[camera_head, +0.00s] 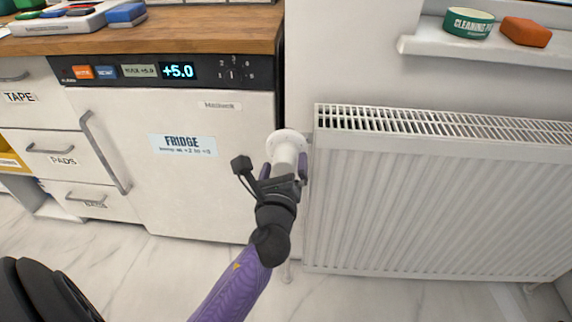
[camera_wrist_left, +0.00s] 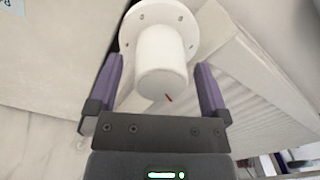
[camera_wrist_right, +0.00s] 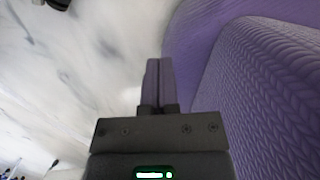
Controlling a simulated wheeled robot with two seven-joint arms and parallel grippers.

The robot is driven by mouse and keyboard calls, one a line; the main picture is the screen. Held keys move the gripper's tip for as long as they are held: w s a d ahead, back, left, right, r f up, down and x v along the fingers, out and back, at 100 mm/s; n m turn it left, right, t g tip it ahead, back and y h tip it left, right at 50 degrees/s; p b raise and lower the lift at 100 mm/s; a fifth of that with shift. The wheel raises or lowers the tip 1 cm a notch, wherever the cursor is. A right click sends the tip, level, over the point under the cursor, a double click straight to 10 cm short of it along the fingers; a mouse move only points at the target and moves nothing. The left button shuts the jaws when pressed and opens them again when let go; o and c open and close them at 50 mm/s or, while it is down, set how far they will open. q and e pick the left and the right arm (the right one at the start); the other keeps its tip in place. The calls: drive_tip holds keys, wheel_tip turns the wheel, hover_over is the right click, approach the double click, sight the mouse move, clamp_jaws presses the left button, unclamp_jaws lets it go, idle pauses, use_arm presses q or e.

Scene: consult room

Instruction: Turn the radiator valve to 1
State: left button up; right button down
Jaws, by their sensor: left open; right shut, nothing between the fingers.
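The white radiator valve (camera_head: 286,148) sits at the left end of the white radiator (camera_head: 430,200), with a round flange behind its knob. In the left wrist view the valve knob (camera_wrist_left: 163,62) shows a small red mark on its face; no numbers can be read. My left gripper (camera_head: 283,172) is open at the valve, and in the left wrist view its purple fingers (camera_wrist_left: 160,85) stand on either side of the knob with gaps visible. My right gripper (camera_wrist_right: 159,75) is shut and empty, away from the valve, beside a purple padded surface in the right wrist view.
A white fridge (camera_head: 190,195) with a +5.0 display stands just left of the valve, under a wooden counter (camera_head: 190,35). A windowsill (camera_head: 430,46) above the radiator holds a green tin (camera_head: 468,23) and an orange block (camera_head: 526,32). The marble floor is clear in front.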

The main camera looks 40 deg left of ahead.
use_arm(q)
drive_tip(key=shift+x, duration=0.75)
drive_tip(key=c, duration=1.2)
drive_tip(key=shift+c, duration=0.2)
drive_tip(key=shift+n, duration=0.3)
